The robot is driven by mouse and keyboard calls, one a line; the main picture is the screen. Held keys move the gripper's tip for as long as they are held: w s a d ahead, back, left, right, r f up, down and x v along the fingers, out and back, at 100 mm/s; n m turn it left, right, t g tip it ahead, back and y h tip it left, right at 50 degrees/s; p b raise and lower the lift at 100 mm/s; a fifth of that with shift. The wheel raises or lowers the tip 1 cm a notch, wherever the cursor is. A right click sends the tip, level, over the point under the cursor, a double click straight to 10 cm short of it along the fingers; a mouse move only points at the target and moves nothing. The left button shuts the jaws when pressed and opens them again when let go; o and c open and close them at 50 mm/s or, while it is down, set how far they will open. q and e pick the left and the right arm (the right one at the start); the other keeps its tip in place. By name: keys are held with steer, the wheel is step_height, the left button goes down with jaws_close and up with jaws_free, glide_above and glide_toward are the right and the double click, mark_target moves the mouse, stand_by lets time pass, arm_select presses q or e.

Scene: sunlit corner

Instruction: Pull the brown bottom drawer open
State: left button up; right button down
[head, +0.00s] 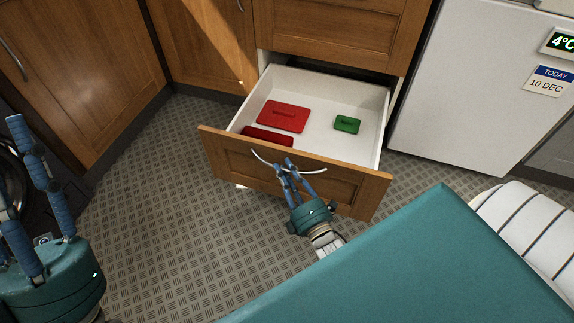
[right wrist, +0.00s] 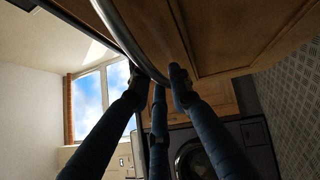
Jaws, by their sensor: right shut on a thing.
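The brown bottom drawer (head: 342,188) is pulled well out from the cabinet in the head view. Its white inside holds two red items (head: 283,116) and a small green item (head: 346,124). A curved metal handle (head: 262,158) runs across its front. My right gripper (head: 286,168) is shut on this handle. The right wrist view shows the fingers around the handle (right wrist: 128,42) close up, with the drawer front beside it. My left gripper (head: 40,190) is at the left edge of the head view, apart from the drawer, fingers spread and nothing between them.
Another wooden drawer (head: 335,30) above is closed. Wooden cabinet doors (head: 85,75) stand at the left and a white fridge (head: 455,90) at the right. A washing machine (right wrist: 205,150) shows in the right wrist view. The patterned floor (head: 165,200) left of the drawer is clear.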

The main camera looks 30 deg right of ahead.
steer(key=shift+s+a, duration=0.15)
steer(key=shift+s, duration=0.1)
steer(key=c, duration=1.8)
jaws_free()
steer(key=shift+c, duration=0.2)
steer(key=s+f, duration=0.1)
steer(key=s, duration=1.1)
steer(key=shift+a+f, duration=0.35)
steer(key=shift+a, duration=0.05)
steer(key=shift+w, duration=0.1)
